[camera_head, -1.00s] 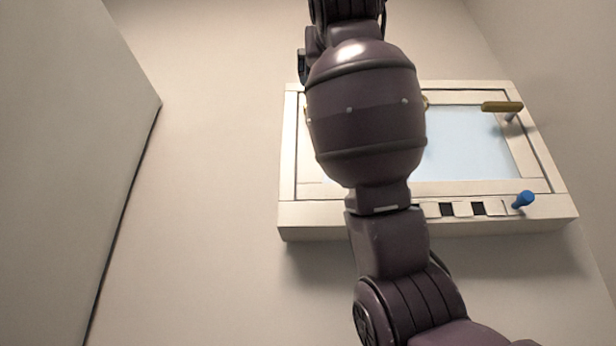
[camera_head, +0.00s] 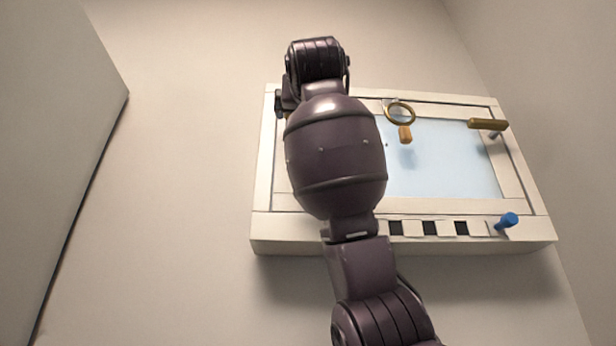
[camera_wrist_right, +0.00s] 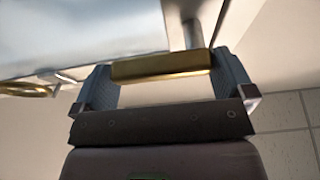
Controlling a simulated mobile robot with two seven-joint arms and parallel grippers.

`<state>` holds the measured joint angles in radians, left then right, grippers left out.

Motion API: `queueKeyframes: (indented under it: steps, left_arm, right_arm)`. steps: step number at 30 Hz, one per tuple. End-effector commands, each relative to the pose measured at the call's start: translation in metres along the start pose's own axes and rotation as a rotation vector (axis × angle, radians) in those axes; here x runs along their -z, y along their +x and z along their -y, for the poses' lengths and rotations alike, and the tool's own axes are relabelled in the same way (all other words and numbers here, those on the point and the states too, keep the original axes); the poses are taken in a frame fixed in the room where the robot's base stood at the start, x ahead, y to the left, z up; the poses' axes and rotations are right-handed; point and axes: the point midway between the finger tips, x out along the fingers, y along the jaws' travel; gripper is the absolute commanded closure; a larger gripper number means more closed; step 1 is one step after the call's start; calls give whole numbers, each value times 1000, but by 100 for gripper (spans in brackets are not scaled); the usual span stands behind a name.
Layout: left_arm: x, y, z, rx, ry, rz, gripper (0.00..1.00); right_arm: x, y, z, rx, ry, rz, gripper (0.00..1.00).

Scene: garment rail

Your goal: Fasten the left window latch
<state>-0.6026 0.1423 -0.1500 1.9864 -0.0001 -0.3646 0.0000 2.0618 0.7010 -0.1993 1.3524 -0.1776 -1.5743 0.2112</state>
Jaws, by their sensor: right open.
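The pale window unit (camera_head: 262,190) is on the wall in the head view. My right arm crosses its left part and hides the left latch there. In the right wrist view, a brass latch bar (camera_wrist_right: 162,67) on a grey post lies between the fingers of my right gripper (camera_wrist_right: 165,78). The gripper is open, with a finger near each end of the bar; I cannot tell whether either touches it. A second brass latch (camera_head: 488,124) is at the window's upper right. My left gripper is not in view.
A blue knob (camera_head: 507,221) sticks out at the lower right, beside a row of dark and light squares. A pale panel (camera_head: 50,120) stands at far left.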

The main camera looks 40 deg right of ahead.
Motion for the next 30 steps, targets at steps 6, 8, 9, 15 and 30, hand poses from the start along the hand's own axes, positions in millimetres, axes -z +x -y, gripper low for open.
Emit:
queueKeyframes:
  steps: [6,8,9,15,30]
  left_arm:
    - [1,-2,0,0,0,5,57]
    - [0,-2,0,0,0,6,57]
    - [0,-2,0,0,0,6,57]
    - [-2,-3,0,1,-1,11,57]
    - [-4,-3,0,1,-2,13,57]
  right_arm:
    - [0,12,0,0,0,0,0]
    - [0,13,0,0,0,0,0]
    - [0,13,0,0,0,0,0]
    - [-1,13,0,0,0,0,5]
    - [-1,13,-2,-3,10,0,48]
